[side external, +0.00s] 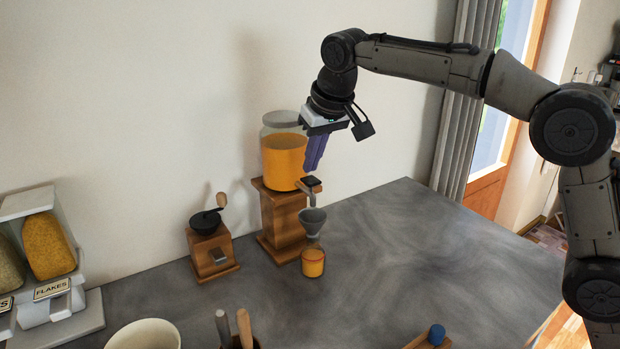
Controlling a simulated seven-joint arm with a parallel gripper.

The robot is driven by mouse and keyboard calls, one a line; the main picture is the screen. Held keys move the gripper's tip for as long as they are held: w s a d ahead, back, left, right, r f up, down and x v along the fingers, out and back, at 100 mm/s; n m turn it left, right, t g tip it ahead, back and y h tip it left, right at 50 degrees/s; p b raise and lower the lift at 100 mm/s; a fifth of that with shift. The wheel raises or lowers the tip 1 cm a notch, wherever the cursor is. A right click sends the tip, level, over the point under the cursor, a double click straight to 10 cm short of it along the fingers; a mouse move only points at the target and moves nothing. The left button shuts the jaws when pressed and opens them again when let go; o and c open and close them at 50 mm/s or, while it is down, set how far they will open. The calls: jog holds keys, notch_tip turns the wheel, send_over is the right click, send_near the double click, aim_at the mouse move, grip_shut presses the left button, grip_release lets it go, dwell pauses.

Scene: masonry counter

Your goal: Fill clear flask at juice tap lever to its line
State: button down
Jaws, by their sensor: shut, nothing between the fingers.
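A juice dispenser (284,155) with a glass jar of orange juice and a grey lid stands on a wooden stand (283,218) near the wall. Its dark tap lever (312,182) sits at the front of the jar's base, with the spout below it. A clear flask (313,262) stands upright on the counter under the tap, with orange juice in it. A grey funnel (312,221) sits in its mouth. The fill line cannot be made out. My gripper (313,166) is shut and empty, pointing down just above the tap lever; whether it touches the lever is unclear.
A coffee grinder (211,249) stands left of the stand. A flakes dispenser (50,255), a cream bowl (144,335) and a pot with wooden handles (245,328) are further left and front. A blue-knobbed wooden item (436,336) lies at the front. The counter right of the flask is clear.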

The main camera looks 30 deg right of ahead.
jog(key=shift+f, duration=0.1)
dwell(0.6)
jog(key=shift+f, duration=0.5)
jog(key=shift+f, duration=0.5)
dwell(1.1)
dwell(0.5)
jog(key=shift+r, duration=2.55)
